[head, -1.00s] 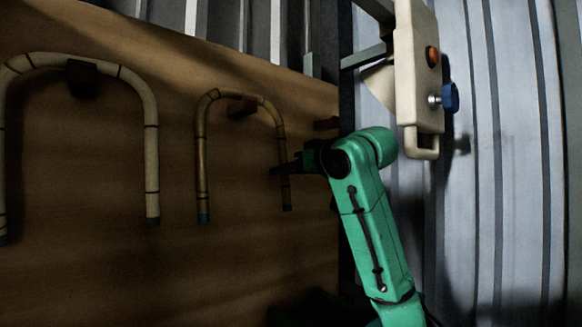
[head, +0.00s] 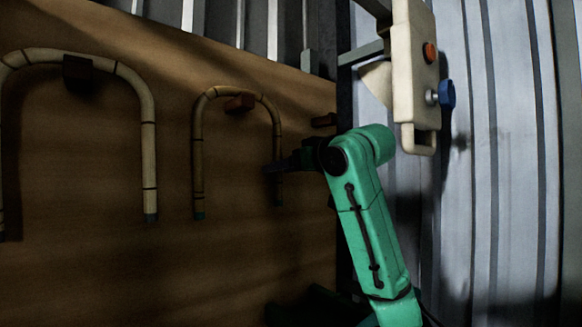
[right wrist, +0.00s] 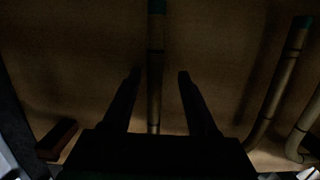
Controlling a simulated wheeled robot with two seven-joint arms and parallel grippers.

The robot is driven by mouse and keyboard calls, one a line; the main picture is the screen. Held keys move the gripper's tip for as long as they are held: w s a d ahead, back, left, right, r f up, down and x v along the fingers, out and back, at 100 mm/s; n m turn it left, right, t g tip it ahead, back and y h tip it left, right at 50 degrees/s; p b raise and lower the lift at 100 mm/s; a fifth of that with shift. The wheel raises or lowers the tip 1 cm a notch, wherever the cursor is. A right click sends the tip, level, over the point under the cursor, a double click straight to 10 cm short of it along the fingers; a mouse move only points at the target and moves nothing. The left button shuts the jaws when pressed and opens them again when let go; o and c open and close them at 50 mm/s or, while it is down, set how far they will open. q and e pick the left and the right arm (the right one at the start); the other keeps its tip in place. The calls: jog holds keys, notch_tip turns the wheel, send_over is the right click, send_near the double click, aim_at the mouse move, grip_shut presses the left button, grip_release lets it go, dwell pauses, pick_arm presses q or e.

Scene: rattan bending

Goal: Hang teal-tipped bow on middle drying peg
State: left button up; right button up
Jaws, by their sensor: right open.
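The smaller rattan bow (head: 198,150) hangs as an upside-down U over the middle peg (head: 240,103), its teal tip at the lower left end. Its right leg hangs beside my right gripper (head: 272,168). In the right wrist view, my right gripper (right wrist: 157,76) is open, with one dark finger on each side of the bow's leg (right wrist: 155,50), and gaps show on both sides. The leg's teal end is at the top of that view. My left gripper is not in view.
A larger bow (head: 149,150) hangs on the left peg (head: 80,72). A bare peg (head: 324,120) sticks out at the board's right edge. A cream panel (head: 415,70) with an orange button (head: 430,53) and blue knob (head: 447,94) stands above my right arm.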

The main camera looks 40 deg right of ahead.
jog(key=s+r+b, duration=0.2)
jog(key=s+b, duration=0.2)
jog(key=s, duration=1)
jog(key=shift+s+a, duration=0.2)
jog(key=s, duration=0.9)
jog(key=shift+p, duration=0.35)
